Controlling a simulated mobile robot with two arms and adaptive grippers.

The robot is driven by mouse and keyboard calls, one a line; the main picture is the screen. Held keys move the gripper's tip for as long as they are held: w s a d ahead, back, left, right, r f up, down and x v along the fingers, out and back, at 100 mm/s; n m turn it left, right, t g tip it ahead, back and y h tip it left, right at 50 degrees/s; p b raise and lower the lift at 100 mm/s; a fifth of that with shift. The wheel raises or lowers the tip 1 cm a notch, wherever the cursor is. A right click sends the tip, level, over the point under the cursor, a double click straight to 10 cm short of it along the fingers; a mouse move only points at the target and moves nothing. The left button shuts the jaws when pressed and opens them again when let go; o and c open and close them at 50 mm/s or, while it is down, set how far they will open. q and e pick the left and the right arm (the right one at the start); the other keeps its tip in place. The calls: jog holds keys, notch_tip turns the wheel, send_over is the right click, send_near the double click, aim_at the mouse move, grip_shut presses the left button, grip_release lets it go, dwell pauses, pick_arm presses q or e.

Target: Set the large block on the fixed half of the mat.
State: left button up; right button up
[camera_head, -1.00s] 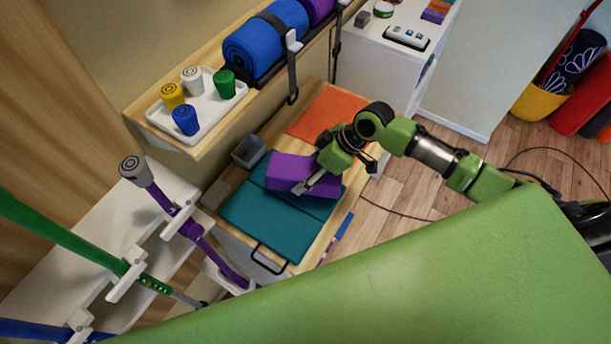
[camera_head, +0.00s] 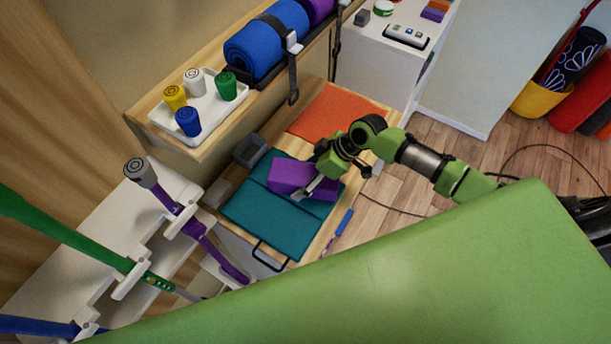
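The large purple block (camera_head: 290,176) is at the teal mat (camera_head: 262,219), over the half farther from the handle, close to the seam. Its right end is partly hidden by my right gripper, and I cannot tell whether its underside rests flat. The mat lies on a wooden top and has a black handle (camera_head: 268,256) on its near edge. My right gripper (camera_head: 343,180) is at the block's right end. One finger lies along the block's near side; the other stands well apart to the right, so it looks open. My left gripper is not in view.
An orange pad (camera_head: 336,113) lies behind the mat. A grey bin (camera_head: 249,151) stands left of the block. Above is a shelf with a white tray (camera_head: 212,112) of coloured weights and a blue roll (camera_head: 262,50). A green padded surface (camera_head: 400,270) fills the foreground.

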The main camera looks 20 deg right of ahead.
jog(key=shift+r, duration=0.1)
jog(key=b+v, duration=0.2)
jog(key=v, duration=0.9)
jog(key=shift+s+d+r, duration=0.15)
jog(key=shift+d+r, duration=0.1)
jog(key=shift+r, duration=0.1)
